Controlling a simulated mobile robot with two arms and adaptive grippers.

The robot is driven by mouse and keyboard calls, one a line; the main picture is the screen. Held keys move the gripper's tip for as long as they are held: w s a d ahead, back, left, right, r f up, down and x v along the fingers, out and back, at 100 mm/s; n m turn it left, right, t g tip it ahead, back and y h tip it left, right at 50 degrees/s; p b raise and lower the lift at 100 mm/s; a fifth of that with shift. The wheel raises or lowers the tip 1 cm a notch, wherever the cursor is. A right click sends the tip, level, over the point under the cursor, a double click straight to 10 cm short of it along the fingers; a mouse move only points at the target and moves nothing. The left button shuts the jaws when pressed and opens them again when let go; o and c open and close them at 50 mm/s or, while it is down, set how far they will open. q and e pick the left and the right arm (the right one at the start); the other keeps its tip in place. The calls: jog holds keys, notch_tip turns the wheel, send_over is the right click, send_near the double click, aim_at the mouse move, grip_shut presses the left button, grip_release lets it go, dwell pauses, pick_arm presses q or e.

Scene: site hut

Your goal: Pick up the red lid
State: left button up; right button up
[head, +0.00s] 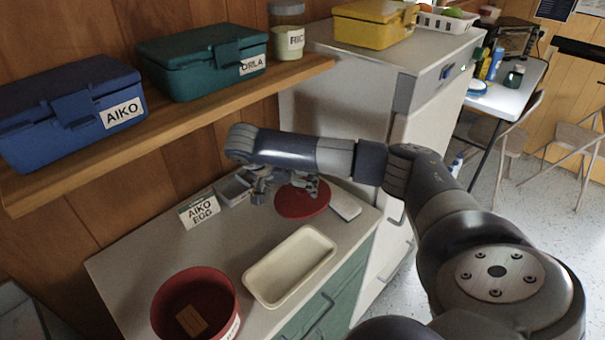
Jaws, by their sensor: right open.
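The red lid (303,203) lies flat on the counter near its back right, and my right arm covers its far part. My right gripper (287,193) is open and points down at the lid's left and far side. I cannot tell whether its fingers touch the lid. A red round tub (172,288) stands at the counter's front left with a small brown block (191,320) inside. My left gripper is not in view.
A cream tray (326,245) sits in front of the lid. A sign reading AIKO EGG (199,210) and a small grey container (232,188) stand behind. A pale flat item (344,206) lies right of the lid. A wooden shelf (170,125) with boxes overhangs the back.

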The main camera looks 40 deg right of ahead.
jog(key=c, duration=1.3)
jog(key=shift+s+a, duration=0.1)
jog(key=shift+s, duration=0.2)
jog(key=c, duration=1.1)
jog(key=shift+w, duration=0.1)
jog(key=shift+f, duration=0.1)
